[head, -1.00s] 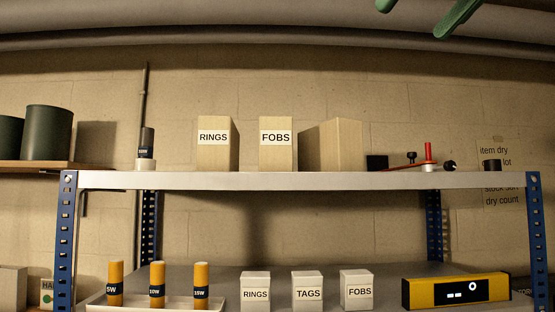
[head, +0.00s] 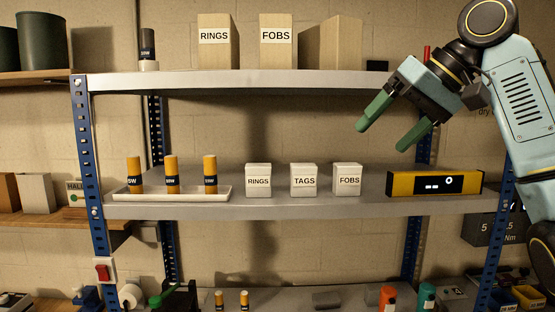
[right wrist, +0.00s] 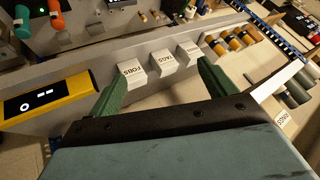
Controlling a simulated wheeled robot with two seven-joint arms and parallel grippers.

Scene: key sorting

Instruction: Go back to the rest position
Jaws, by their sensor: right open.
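My right gripper (head: 382,138) is open and empty, with its green fingers apart and pointing down-left in front of the upper shelf's right part. In the right wrist view its fingers (right wrist: 160,72) frame the white boxes, with nothing between them. White boxes labelled RINGS (head: 258,181), TAGS (head: 304,181) and FOBS (head: 347,180) stand on the middle shelf, below and left of the gripper.
The metal upper shelf (head: 240,82) holds wooden RINGS (head: 216,45) and FOBS (head: 277,45) boxes. On the middle shelf, a white tray (head: 170,194) holds orange cylinders, and a yellow device (head: 434,183) stands right. Blue posts (head: 86,150) bound the rack.

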